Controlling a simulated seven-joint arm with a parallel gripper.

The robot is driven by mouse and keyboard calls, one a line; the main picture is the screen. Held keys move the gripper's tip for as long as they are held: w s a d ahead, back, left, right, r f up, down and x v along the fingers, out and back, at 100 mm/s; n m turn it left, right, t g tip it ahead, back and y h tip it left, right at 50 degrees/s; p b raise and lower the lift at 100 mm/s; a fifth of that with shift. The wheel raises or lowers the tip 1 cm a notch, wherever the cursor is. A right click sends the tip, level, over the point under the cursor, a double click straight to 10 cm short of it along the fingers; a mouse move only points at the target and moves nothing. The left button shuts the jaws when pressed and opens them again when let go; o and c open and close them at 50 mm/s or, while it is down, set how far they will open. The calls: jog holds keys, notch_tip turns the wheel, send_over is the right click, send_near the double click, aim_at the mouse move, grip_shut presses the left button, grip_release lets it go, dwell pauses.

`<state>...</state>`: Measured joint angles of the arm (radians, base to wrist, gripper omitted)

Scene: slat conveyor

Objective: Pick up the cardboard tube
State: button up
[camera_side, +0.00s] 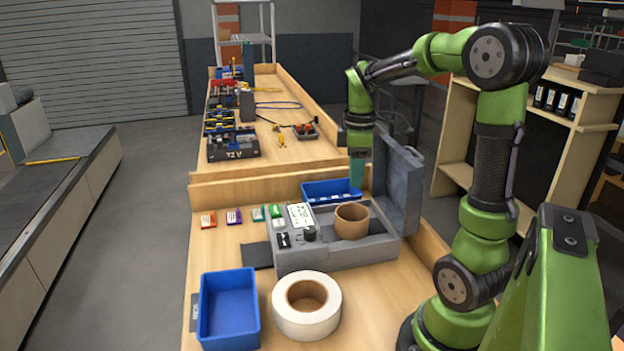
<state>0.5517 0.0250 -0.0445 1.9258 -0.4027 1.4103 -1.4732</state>
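The cardboard tube (351,222) is a short, brown, hollow cylinder. It stands upright, open end up, in the right part of a grey case (345,258) on the wooden bench. My gripper (357,180) points down behind the tube, near the right end of a small blue tray (318,190). It looks apart from the tube. A teal, narrow shape shows at the gripper's end; I cannot tell whether it is fingers or something held. The fingertips are too small to read as open or shut.
The case's raised grey lid (402,180) stands right of my gripper. A white roll (306,306) and a blue bin (228,308) are in front. Small coloured packets (234,216) lie to the left. A long bench (272,140) with tools is behind, a conveyor (50,195) far left.

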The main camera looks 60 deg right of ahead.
aim_at(352, 224)
notch_tip(352, 224, down, 15)
jog(key=shift+r, duration=0.15)
dwell(0.4)
jog(key=shift+c, duration=0.3)
grip_shut()
